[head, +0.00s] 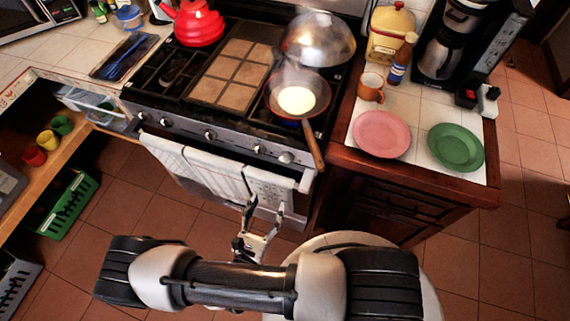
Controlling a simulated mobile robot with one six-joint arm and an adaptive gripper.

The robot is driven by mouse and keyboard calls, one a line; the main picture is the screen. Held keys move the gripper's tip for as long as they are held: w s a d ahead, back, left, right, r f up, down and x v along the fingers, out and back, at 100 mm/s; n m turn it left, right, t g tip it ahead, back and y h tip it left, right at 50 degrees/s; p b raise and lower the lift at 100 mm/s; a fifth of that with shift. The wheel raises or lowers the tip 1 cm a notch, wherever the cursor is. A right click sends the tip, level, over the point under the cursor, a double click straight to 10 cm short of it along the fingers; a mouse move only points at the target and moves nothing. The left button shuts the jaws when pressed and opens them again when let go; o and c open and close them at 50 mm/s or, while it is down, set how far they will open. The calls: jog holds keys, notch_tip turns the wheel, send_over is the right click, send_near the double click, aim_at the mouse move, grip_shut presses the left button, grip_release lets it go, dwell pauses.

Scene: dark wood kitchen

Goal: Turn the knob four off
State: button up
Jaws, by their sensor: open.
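The stove's front panel (190,130) carries a row of several knobs. One small knob (259,149) sits right of centre, and a larger light knob (285,157) is at the right end. I see no label telling which is knob four, and their settings are too small to read. A pan (316,103) with pale contents steams on the right front burner, with a bluish glint beneath it. My gripper (265,208) is open and empty, in front of the oven and below the right knobs, apart from them.
White towels (215,170) hang on the oven handle below the knobs. The pan's wooden handle (312,145) sticks out past the stove front, near the right knob. A counter with a pink plate (381,134) and a green plate (456,147) stands right. A green crate (67,205) is left.

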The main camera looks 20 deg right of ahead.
aim_at(287, 159)
jog(key=b+x, duration=0.2)
jog(key=x, duration=1.4)
jog(key=shift+c, duration=0.2)
jog(key=c, duration=1)
jog(key=shift+m, duration=0.3)
jog(key=shift+w+a+r+m, duration=0.1)
jog(key=shift+m, duration=4.2)
jog(key=shift+a+r+m, duration=0.1)
jog(key=shift+m, duration=4.2)
